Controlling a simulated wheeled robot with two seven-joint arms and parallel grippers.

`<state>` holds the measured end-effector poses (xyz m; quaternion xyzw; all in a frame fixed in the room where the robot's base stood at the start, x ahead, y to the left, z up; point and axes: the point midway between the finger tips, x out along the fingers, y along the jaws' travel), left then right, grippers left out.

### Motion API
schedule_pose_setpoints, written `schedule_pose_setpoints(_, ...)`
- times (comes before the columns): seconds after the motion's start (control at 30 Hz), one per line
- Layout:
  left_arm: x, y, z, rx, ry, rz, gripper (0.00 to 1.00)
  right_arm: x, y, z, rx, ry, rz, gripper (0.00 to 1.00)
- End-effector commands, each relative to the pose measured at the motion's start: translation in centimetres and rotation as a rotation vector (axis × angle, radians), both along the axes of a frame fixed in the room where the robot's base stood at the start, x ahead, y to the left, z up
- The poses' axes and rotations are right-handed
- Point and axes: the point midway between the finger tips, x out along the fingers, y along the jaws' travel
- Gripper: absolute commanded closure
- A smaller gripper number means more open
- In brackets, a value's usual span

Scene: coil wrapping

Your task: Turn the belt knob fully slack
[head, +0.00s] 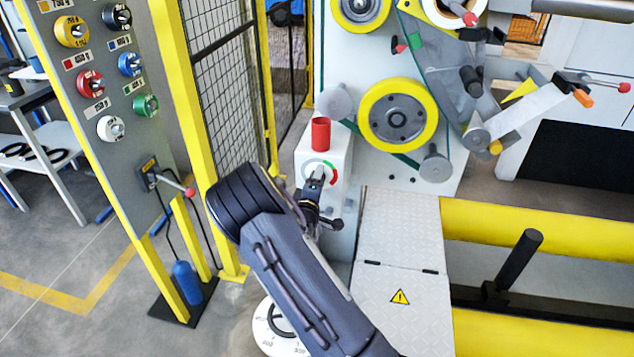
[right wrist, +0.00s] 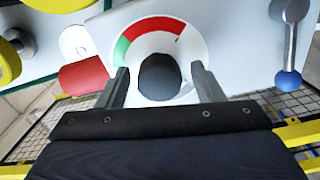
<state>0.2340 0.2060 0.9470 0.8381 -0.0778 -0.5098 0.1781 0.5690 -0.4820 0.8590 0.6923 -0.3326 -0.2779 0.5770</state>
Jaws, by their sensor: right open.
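The belt knob (right wrist: 159,78) is round and black, in front of a white dial with a green and red arc (right wrist: 160,27). In the right wrist view it lies between the two fingers of my right gripper (right wrist: 162,84). The fingers are apart, one on each side, with a visible gap; I cannot tell how deep they reach around it. A small dark mark shows at the red part's right end. In the head view my right gripper (head: 316,180) is at the dial (head: 331,171) on the white box (head: 343,158) and hides the knob. My left gripper is not in view.
A red cylinder (head: 321,133) stands on the white box close to the dial. Yellow rollers (head: 398,115) and a belt are above right. A panel of coloured knobs (head: 97,85) and a mesh fence (head: 222,90) stand left. A blue-tipped lever (right wrist: 289,79) is right in the wrist view.

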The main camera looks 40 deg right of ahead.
Motion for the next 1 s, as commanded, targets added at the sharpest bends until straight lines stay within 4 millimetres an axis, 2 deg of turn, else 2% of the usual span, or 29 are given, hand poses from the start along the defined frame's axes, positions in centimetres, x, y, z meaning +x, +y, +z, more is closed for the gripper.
schedule_pose_setpoints(0.3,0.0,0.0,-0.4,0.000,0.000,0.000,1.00,-3.2,4.0,-0.1,0.002,0.002,0.002,0.39)
schedule_pose_setpoints(0.43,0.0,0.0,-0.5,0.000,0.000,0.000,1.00,-4.2,5.3,-0.1,0.001,0.001,0.001,0.39)
schedule_pose_setpoints(1.0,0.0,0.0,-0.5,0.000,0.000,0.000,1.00,-4.7,5.8,0.0,0.000,0.001,0.000,0.39)
